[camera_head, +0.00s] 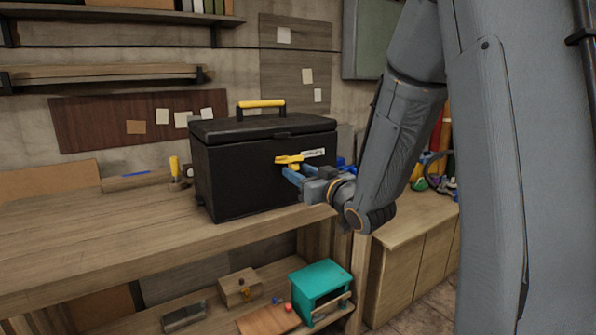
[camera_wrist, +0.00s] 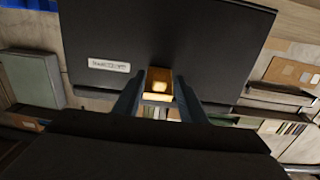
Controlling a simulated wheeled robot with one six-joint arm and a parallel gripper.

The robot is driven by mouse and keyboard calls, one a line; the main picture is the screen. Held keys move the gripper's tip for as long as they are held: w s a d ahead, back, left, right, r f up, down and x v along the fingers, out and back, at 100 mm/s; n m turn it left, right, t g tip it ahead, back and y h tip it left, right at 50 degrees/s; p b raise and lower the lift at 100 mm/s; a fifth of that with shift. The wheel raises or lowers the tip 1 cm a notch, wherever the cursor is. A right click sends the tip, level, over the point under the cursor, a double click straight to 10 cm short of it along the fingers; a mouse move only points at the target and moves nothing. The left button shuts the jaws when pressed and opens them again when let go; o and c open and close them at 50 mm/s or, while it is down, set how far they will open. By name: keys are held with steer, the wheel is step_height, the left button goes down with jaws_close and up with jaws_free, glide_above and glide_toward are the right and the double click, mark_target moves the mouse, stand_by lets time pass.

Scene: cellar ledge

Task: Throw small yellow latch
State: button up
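The small yellow latch (camera_head: 289,160) is on the front face of a black box (camera_head: 232,175) that stands on the wooden bench. In the wrist view the latch (camera_wrist: 158,84) lies between the tips of my two blue-grey fingers. My gripper (camera_head: 293,173) is at the box front, its fingers apart on either side of the latch. Narrow gaps seem to show beside the latch; whether either finger touches it I cannot tell. The box lid is down, with a yellow-topped handle (camera_head: 261,103) on it.
A white label (camera_head: 314,153) sits beside the latch. The bench top (camera_head: 110,240) is largely clear left of the box. A teal box (camera_head: 320,283) and a small wooden box (camera_head: 240,287) are on the shelf below. A lower cabinet (camera_head: 410,245) stands at right.

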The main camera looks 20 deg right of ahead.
steer(key=shift+w+a, duration=0.15)
steer(key=shift+w, duration=0.35)
steer(key=shift+c, duration=0.3)
jaws_close()
steer(key=shift+r+p, duration=0.1)
steer(key=shift+p, duration=0.2)
